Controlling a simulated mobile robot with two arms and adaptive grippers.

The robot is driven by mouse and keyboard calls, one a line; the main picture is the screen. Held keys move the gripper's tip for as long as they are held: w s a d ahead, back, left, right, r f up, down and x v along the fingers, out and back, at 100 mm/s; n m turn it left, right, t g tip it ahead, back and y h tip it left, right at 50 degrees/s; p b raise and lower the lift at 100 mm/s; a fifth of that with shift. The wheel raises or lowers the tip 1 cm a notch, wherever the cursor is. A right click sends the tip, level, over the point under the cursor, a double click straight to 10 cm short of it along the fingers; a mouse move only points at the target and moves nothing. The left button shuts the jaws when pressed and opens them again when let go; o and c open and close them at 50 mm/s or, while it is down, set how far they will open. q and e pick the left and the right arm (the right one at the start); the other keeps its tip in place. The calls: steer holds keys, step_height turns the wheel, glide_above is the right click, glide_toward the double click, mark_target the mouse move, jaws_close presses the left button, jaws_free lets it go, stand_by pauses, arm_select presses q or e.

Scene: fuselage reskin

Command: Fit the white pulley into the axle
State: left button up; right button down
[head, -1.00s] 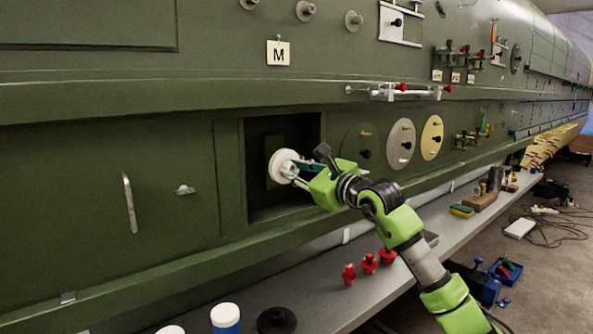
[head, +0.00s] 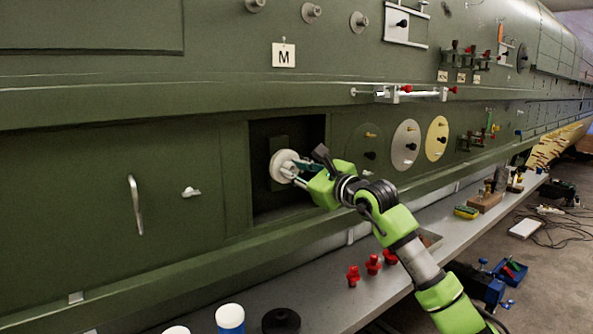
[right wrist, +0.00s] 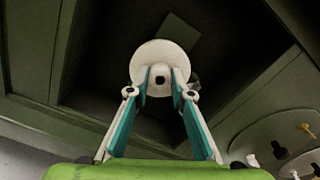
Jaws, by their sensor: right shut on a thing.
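The white pulley (head: 283,166) is held by my right gripper (head: 297,174) at the opening of the dark square recess in the green panel. In the right wrist view the pulley (right wrist: 158,58) shows its round flange and a hub with a dark central hole, with the two fingertips (right wrist: 160,80) closed on either side of the hub. A dark green block (right wrist: 180,36) shows on the recess's back wall behind the pulley. I cannot make out the axle; the pulley may hide it. My left gripper is not in view.
The recess (head: 312,135) has green side edges around the gripper. To its right are round discs on the panel, among them a grey one (head: 405,146). Below runs a grey shelf (head: 320,290) with red knobs (head: 373,264), a black disc (head: 281,321) and a white-capped blue jar (head: 230,319).

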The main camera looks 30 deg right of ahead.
steer(key=shift+w+a+p, duration=0.1)
steer(key=shift+w+p, duration=0.3)
steer(key=shift+w, duration=0.4)
steer(key=c, duration=1.7)
jaws_free()
steer(key=s+b, duration=0.3)
steer(key=s, duration=0.2)
steer(key=shift+d+b, duration=0.2)
steer(key=shift+b, duration=0.15)
